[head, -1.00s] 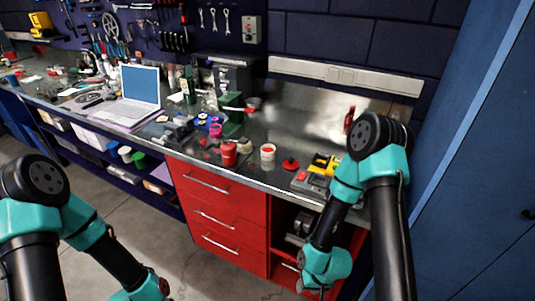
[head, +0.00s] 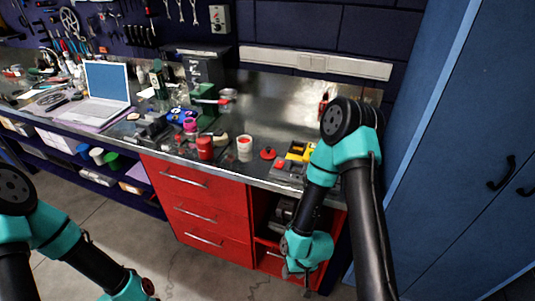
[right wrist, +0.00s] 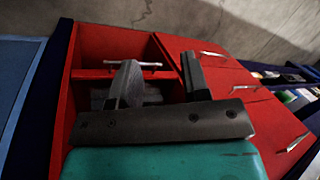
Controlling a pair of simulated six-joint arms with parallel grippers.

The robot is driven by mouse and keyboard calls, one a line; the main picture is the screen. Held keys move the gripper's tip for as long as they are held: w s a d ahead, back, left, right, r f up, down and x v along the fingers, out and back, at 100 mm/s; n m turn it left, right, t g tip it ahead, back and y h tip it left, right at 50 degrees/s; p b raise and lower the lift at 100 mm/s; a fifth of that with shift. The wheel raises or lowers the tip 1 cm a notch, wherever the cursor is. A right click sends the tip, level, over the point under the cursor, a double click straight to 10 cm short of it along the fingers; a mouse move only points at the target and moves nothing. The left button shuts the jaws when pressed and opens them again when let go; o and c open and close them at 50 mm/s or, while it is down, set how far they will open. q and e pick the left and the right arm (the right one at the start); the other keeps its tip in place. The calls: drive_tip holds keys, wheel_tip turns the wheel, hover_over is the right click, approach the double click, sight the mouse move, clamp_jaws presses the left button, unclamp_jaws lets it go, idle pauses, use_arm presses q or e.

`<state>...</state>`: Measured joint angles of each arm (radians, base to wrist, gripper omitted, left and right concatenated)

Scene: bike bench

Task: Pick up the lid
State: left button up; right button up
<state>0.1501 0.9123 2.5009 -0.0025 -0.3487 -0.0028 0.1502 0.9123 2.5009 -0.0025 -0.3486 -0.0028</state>
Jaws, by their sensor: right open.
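A small red round piece with a raised middle (head: 267,153), which looks like the lid, lies on the metal bench top near its front edge. My right gripper (head: 298,272) hangs below bench height in front of the red cabinet, well below the lid. In the right wrist view its two fingers (right wrist: 160,78) stand apart with nothing between them. The lid does not show in that view. My left arm is at the lower left, its gripper out of frame.
A red jar (head: 205,148) stands left of the pot. Yellow and grey items (head: 296,158) lie right of the lid. The red drawer cabinet (head: 200,205) has an open compartment near my right gripper. A blue locker (head: 450,150) stands close at right. A laptop (head: 105,90) is farther left.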

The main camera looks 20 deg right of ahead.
idle(0.5)
drive_tip(key=shift+o, duration=1)
